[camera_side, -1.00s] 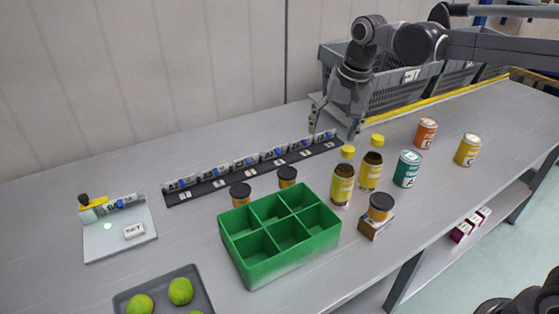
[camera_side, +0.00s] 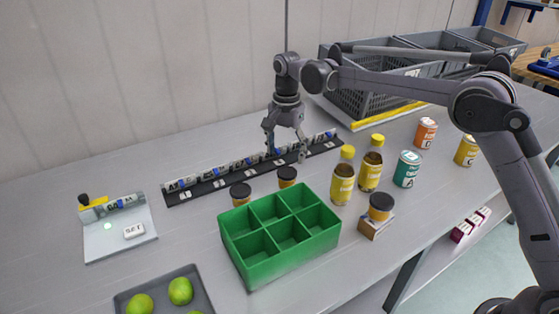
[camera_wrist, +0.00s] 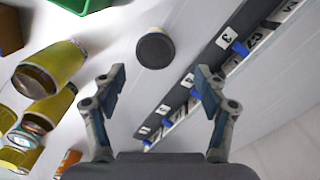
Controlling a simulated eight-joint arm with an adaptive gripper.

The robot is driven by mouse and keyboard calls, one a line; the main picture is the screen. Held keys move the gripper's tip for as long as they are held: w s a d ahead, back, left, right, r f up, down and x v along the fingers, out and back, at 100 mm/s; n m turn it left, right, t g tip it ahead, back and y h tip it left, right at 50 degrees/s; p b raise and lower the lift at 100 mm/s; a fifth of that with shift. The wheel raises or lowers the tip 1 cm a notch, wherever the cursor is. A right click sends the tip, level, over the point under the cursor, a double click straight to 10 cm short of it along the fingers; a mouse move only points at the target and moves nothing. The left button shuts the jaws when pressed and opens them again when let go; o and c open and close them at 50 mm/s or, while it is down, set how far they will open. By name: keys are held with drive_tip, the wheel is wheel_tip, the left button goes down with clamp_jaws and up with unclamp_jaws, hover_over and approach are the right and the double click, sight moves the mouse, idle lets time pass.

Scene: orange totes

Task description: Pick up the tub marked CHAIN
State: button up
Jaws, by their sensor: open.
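Three small amber tubs with dark lids show in the side view: a left tub (camera_side: 240,195) and a middle tub (camera_side: 287,177) behind the green box, and a right tub (camera_side: 381,208) on a small block. I cannot read CHAIN on any of them. My gripper (camera_side: 287,153) is open and empty, above and behind the middle tub, near the black rail. In the wrist view one dark round lid (camera_wrist: 154,50) lies ahead of my open fingertips (camera_wrist: 161,78), apart from them; its label is hidden.
A green divided box (camera_side: 280,234) stands in front of the tubs. Yellow-capped bottles (camera_side: 342,184) and a teal can (camera_side: 407,169) stand to the right. The black rail (camera_side: 250,171) of numbered parts runs behind. Grey crates (camera_side: 372,98) stand at the back right.

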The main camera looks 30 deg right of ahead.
sight(288, 171)
drive_tip(key=shift+s+d+f, duration=0.1)
drive_tip(key=shift+s+f, duration=0.05)
drive_tip(key=shift+f, duration=1.8)
drive_tip(key=shift+s+d+f, duration=0.1)
drive_tip(key=shift+s+f, duration=0.05)
drive_tip(key=shift+f, duration=1.75)
drive_tip(key=shift+c, duration=0.3)
drive_tip(key=c, duration=1.1)
